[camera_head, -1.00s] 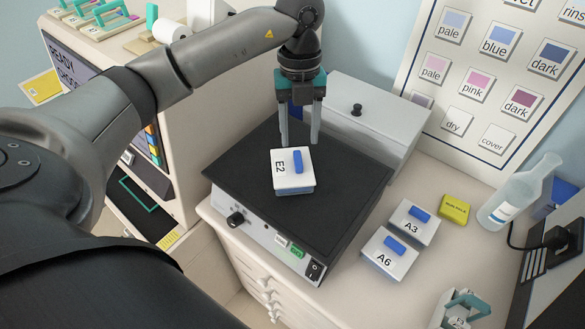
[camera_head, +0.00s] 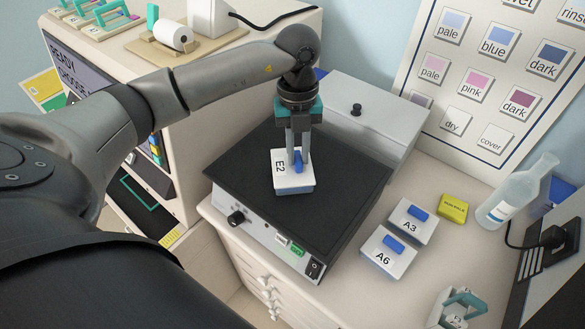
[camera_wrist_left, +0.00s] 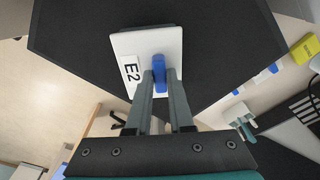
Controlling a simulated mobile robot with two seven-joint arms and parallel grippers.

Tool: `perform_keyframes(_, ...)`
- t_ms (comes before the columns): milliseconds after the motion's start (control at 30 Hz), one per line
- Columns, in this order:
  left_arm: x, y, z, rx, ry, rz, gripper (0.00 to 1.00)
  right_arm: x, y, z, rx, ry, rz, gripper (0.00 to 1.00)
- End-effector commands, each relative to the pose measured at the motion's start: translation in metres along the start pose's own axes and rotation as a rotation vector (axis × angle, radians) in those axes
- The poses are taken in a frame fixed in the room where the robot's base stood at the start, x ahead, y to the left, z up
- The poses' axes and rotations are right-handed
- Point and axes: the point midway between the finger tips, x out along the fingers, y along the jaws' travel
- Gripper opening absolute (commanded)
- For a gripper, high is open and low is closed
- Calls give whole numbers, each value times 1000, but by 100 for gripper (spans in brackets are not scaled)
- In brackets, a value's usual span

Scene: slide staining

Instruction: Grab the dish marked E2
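The dish marked E2 (camera_head: 284,184) is a white-lidded square dish with a blue handle. It sits on the black top of the hot-plate-like device (camera_head: 330,215). My left gripper (camera_head: 298,160) is directly above the dish, its two grey fingers down on either side of the blue handle. In the left wrist view the fingertips (camera_wrist_left: 160,75) are close together at the handle of the dish (camera_wrist_left: 138,45), and the gripper looks shut on it. The dish appears to rest on the black surface. My right gripper is not in view.
Dishes A3 (camera_head: 404,230) and A6 (camera_head: 380,260) stand on the counter at right, near a yellow box (camera_head: 453,208) and a clear bottle (camera_head: 510,195). A grey box with a black knob (camera_head: 380,105) stands behind the black plate. A small teal-framed rack (camera_head: 460,305) is at the lower right.

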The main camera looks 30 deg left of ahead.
Motion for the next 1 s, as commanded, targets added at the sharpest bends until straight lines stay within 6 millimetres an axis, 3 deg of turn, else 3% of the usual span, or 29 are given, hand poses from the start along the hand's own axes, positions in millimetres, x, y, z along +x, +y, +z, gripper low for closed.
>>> perform_keyframes(133,0,0,0,0,0,0,0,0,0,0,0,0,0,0)
perform_keyframes(1000,0,0,0,0,-1,0,0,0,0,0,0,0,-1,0)
